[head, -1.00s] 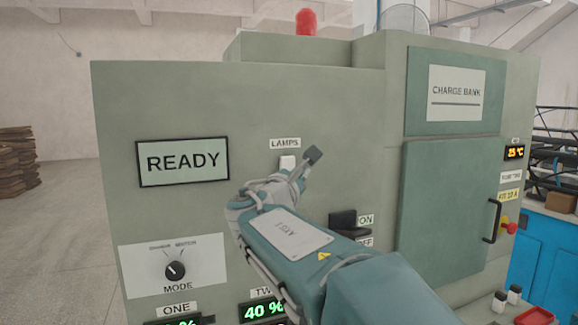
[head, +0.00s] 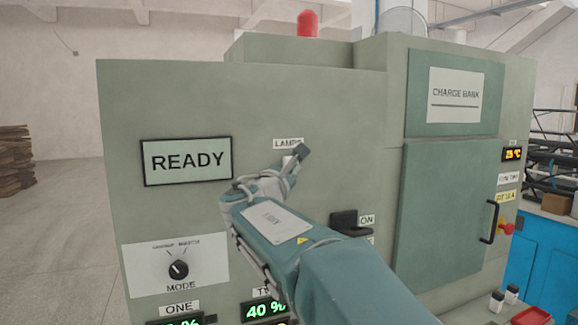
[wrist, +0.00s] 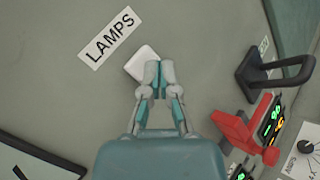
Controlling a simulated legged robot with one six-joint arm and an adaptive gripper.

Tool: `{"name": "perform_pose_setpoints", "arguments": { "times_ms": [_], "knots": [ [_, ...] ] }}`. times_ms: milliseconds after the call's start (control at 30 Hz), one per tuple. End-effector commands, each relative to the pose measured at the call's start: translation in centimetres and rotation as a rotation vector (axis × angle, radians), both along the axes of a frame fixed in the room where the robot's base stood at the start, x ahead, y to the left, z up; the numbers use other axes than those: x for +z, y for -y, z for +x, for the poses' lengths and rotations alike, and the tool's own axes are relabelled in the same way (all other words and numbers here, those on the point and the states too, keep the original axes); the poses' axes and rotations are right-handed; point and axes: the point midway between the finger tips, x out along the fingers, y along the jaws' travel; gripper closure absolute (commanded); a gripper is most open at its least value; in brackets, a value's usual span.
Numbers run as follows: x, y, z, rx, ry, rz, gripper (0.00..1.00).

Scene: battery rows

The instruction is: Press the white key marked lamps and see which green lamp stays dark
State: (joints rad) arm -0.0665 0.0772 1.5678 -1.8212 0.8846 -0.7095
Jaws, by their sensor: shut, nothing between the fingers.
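The white key (head: 287,162) sits under the LAMPS label (head: 287,143) on the green cabinet front. My gripper (head: 301,154) is in front of it and partly covers it. In the wrist view the white key (wrist: 142,60) lies just beside the fingertips of my gripper (wrist: 159,72), below the LAMPS label (wrist: 110,38). The fingers are shut together and empty. The fingertips overlap the key's edge in that view, but I cannot tell whether they touch it. No green lamp shows clearly; green digits (head: 265,309) are lit low on the panel.
A READY display (head: 187,161) and a MODE knob (head: 178,269) are on the left. A black ON/OFF lever (head: 349,222) protrudes right of the key, close to my arm. A red part (wrist: 243,130) sticks out below the lever. A red lamp (head: 308,23) tops the cabinet.

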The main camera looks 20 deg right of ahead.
Motion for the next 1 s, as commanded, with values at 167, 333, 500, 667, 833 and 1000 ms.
{"name": "perform_pose_setpoints", "arguments": {
  "times_ms": [167, 333, 500, 667, 833, 1000],
  "knots": [
    [0.0, 0.21, -0.01, -0.001, 0.0, 0.001, 1.0],
    [0.01, 0.07, -0.02, -0.001, 0.0, 0.001, 1.0],
    [0.0, 0.02, -0.02, 0.0, 0.0, 0.0, 1.0],
    [0.0, 0.02, -0.01, 0.0, 0.0, 0.0, 1.0],
    [0.01, 0.08, 0.19, -0.001, 0.0, 0.001, 1.0],
    [0.12, 0.25, 0.7, -0.001, 0.0, 0.001, 1.0]
  ]
}}
